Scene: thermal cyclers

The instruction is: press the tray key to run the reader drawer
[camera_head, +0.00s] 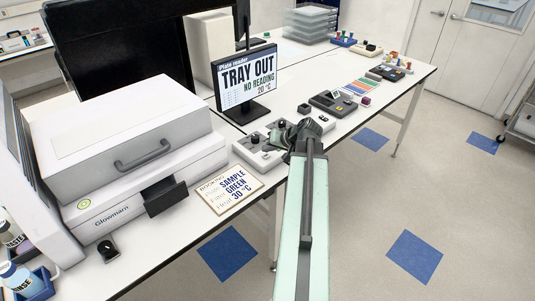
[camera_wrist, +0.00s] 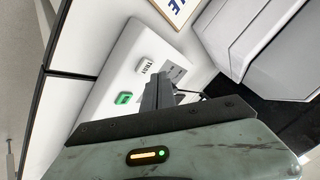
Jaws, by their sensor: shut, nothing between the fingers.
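The white plate reader (camera_head: 135,150), marked Glowmann, stands at the left with its dark drawer (camera_head: 165,196) sticking out of the front. The screen (camera_head: 247,80) reads TRAY OUT, NO READING, 20 °C. A white key panel (camera_head: 245,152) lies right of the reader. In the wrist view the panel (camera_wrist: 112,72) shows a white TEST key (camera_wrist: 143,65) and a green key (camera_wrist: 124,98). My gripper (camera_head: 290,137) is shut and empty over the panel. Its dark fingers (camera_wrist: 158,90) hide part of the panel; I cannot tell whether they touch it. No tray key can be made out.
A booking card (camera_head: 229,188) reading SAMPLE, GREEN, 30 °C lies in front of the panel. A dark grey device (camera_head: 334,103) and a small purple block (camera_head: 366,101) stand farther right. A small black knob (camera_head: 107,250) sits before the reader. Bottles stand at the lower left.

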